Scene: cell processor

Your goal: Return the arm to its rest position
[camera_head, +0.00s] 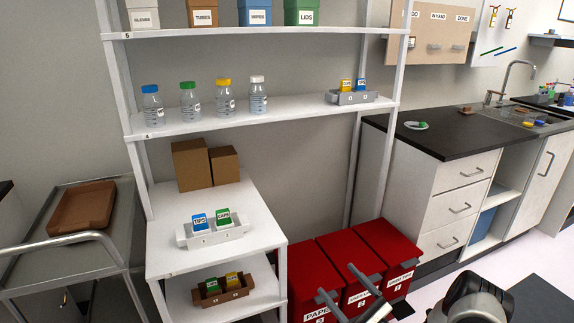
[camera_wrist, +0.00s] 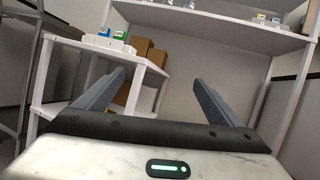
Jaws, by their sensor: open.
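My gripper (camera_head: 336,279) shows at the bottom of the head view, in front of the red bins, with part of my arm to its right. In the wrist view my gripper (camera_wrist: 158,77) has its two grey fingers wide apart, with nothing between them. It faces the shelf unit and the wall. The fingers appear clear of the shelves and bins. Most of the arm is out of the frame.
Red bins (camera_head: 352,248) stand close beyond my gripper. The white shelf unit (camera_head: 265,122) holds bottles, boxes and small racks. A metal cart (camera_head: 72,262) stands at left. A dark-topped counter (camera_head: 470,135) is at right, with pale floor (camera_head: 440,280) before it.

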